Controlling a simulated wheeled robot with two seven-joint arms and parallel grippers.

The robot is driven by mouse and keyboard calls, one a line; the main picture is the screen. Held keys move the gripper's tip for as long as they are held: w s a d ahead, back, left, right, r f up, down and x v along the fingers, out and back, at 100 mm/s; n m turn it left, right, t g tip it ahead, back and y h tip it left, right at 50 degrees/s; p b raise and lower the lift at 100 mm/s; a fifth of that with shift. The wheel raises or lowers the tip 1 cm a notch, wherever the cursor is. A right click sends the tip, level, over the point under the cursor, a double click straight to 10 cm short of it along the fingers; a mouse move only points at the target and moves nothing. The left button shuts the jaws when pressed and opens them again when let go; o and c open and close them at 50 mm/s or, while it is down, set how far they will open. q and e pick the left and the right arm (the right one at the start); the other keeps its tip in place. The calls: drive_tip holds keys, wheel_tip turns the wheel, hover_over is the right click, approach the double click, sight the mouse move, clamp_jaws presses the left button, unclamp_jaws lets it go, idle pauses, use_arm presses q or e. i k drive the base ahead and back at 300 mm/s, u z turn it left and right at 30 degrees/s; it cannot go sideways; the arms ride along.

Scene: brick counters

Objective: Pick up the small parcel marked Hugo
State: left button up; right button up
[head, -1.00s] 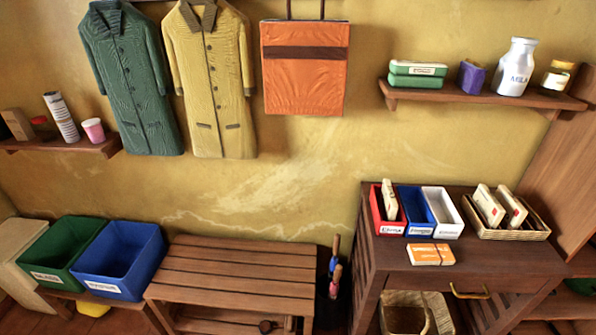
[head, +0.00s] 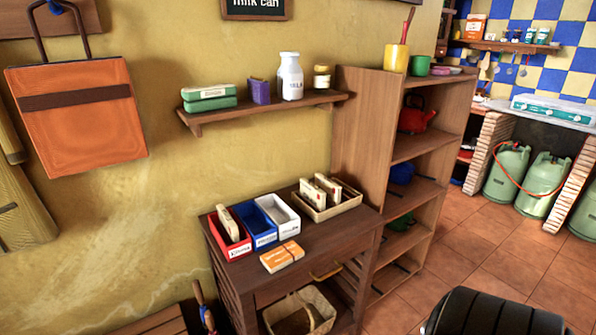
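No name Hugo can be read in the head view. Two small cream parcels stand in a wicker tray on the wooden cabinet: a left one (head: 311,194) and a right one (head: 328,186). Another cream packet (head: 228,222) leans in the red box (head: 238,250). An orange-and-white packet (head: 282,256) lies flat at the cabinet's front edge. Their writing is too small to tell.
The wicker tray (head: 338,208) stands right of a blue box (head: 263,241) and a white box (head: 287,230) on the cabinet (head: 330,242). A wall shelf (head: 262,112) hangs above, and tall shelving (head: 362,150) stands at the right. Tiled floor (head: 460,255) lies beyond.

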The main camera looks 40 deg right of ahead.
sight(333, 191)
drive_tip(key=z, duration=2.1)
drive_tip(key=k, duration=1.05)
drive_tip(key=z, duration=1.25)
drive_tip(key=i, duration=3.6)
drive_tip(key=u, duration=1.7)
drive_tip(key=i, duration=0.9)
drive_tip(key=u, duration=1.3)
drive_tip(key=i, duration=0.2)
drive_tip(key=z, duration=0.05)
